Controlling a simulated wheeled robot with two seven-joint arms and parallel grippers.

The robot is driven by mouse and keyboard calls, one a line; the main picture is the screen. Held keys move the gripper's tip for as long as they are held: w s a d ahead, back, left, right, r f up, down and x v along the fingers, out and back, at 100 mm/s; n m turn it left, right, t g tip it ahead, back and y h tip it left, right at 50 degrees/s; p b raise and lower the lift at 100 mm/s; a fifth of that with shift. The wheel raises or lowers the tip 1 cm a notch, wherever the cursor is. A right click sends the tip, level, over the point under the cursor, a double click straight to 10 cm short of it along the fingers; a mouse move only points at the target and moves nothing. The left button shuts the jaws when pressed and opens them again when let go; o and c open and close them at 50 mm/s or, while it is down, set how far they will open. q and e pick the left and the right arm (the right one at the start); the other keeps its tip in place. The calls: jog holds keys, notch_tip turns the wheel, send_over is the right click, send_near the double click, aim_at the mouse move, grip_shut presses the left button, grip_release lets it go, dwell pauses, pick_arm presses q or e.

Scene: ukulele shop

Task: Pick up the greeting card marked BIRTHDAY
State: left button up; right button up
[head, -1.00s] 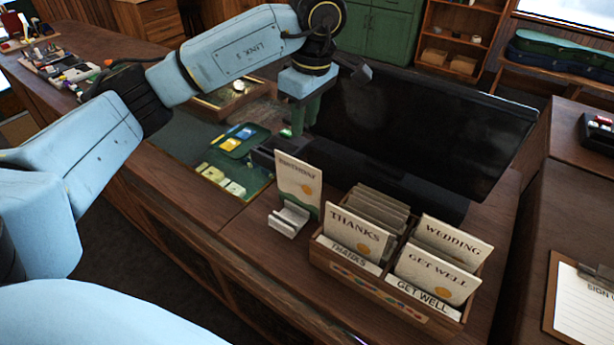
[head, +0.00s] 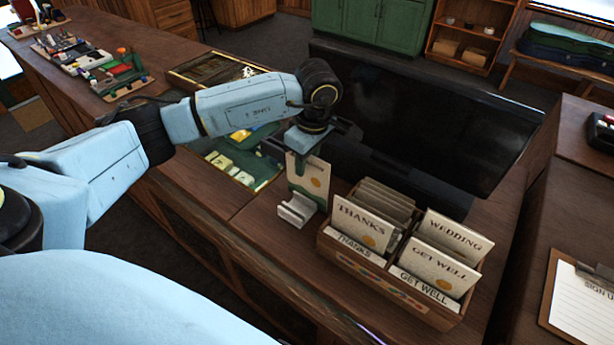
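A cream greeting card (head: 318,184) with an orange spot stands upright in a small pale holder (head: 295,211) on the counter. Its heading is covered by my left gripper and cannot be read now. My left gripper (head: 303,180) points down at the card from above, with a green finger across its front face. The other finger is hidden, so I cannot tell whether it is closed on the card. The card appears still seated in the holder. My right gripper is out of view.
A wooden card box (head: 385,283) right of the holder holds several cards, with THANKS (head: 362,226), WEDDING (head: 453,236) and GET WELL (head: 440,268) in front. A large black screen (head: 420,115) stands close behind. A clipboard (head: 580,305) lies at right.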

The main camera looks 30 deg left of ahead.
pick_arm(q)
grip_shut()
jog(key=shift+r, duration=0.1)
dwell(0.3)
